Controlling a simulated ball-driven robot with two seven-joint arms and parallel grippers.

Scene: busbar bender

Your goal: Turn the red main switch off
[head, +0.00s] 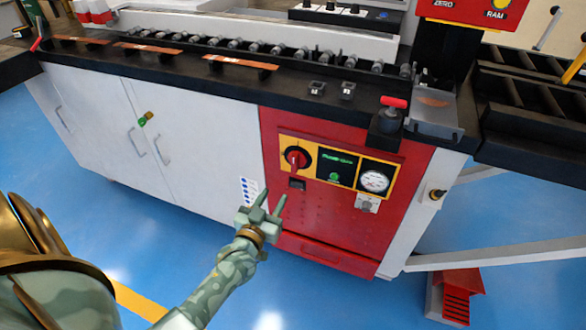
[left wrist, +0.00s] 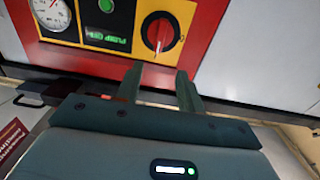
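The red main switch (head: 296,159) is a red rotary handle on a black round plate, set in the yellow panel on the red cabinet front. It also shows in the left wrist view (left wrist: 160,34), upside down, beyond my fingers. My left gripper (head: 271,200) is below and slightly left of the switch, its two fingers apart and pointing up toward it. In the left wrist view the fingers (left wrist: 160,85) are spread with nothing between them, and they do not touch the switch. My right gripper does not show.
Beside the switch are a dark display with green text (head: 336,168) and a round white gauge (head: 374,181). A grey device (head: 367,204) sits below the gauge. White cabinet doors (head: 150,140) lie left. A red pedal (head: 457,295) stands on the blue floor.

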